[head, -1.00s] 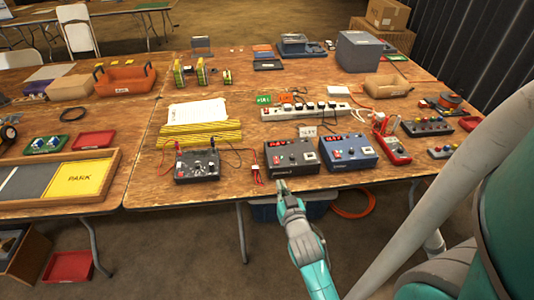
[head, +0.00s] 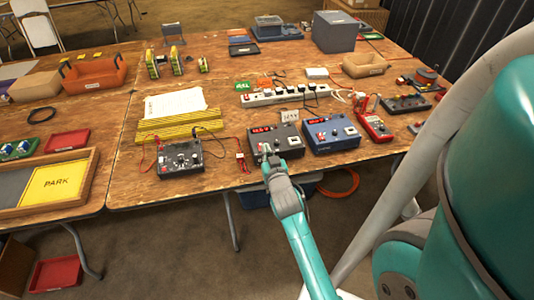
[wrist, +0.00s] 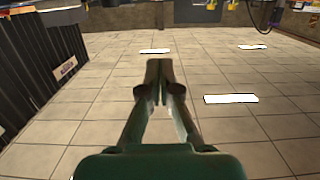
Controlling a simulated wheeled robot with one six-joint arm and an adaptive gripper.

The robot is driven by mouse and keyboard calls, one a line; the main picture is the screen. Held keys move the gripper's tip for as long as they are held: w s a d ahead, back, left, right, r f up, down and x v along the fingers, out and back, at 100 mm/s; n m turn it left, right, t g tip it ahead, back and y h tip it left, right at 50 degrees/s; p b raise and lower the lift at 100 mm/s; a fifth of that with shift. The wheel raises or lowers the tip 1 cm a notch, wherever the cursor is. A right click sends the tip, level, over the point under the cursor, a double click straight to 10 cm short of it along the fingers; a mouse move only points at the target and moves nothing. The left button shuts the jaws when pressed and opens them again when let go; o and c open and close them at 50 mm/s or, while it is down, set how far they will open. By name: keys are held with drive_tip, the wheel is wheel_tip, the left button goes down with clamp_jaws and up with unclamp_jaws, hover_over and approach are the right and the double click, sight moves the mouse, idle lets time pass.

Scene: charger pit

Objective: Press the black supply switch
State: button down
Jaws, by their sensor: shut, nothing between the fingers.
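The black supply (head: 285,133), a dark box with a red lit display, stands near the front edge of the table. A small pale switch (head: 294,141) shows on the right of its face. My gripper (head: 266,150) is shut and empty, with its tips in front of the left part of the supply's face, left of the pale switch. I cannot tell whether the tips touch the box. The wrist view also shows my gripper (wrist: 159,66) with its fingers together, but neither the supply nor the switch.
A blue supply (head: 332,134) stands close on the right, with a red meter (head: 374,127) beyond it. A black control box (head: 180,158) with cables lies left, and a small red connector (head: 241,163) is nearer. A power strip (head: 285,94) lies behind.

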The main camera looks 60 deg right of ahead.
drive_tip(key=x, duration=0.7)
drive_tip(key=shift+w+d, duration=0.15)
drive_tip(key=shift+w, duration=0.05)
wheel_tip(320, 180, down, 3)
drive_tip(key=shift+r, duration=0.15)
drive_tip(key=shift+f, duration=0.7)
drive_tip(key=shift+w+d+f, duration=0.1)
drive_tip(key=shift+f, duration=0.15)
